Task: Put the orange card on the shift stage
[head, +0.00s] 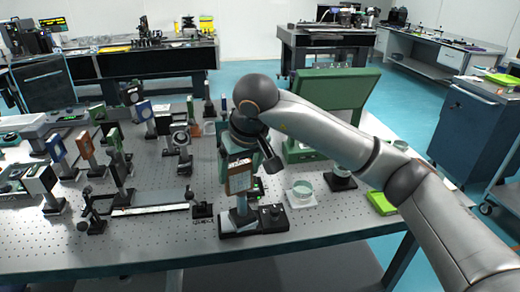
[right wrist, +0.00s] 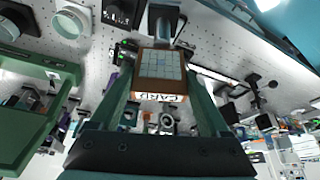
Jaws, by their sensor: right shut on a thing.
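My right gripper (head: 239,158) reaches down over the table and is shut on the orange card (head: 240,177), a small upright plate with an orange-brown frame. In the right wrist view the card (right wrist: 160,66) shows a pale grid face and a label, between the two green fingers of the gripper (right wrist: 163,80). Directly below the card is a black base with a short blue-grey post (head: 254,220), which looks like the shift stage. I cannot tell whether the card touches the post. My left gripper is not in view.
A green case (head: 340,95) stands behind my right arm. The table's front strip is clear.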

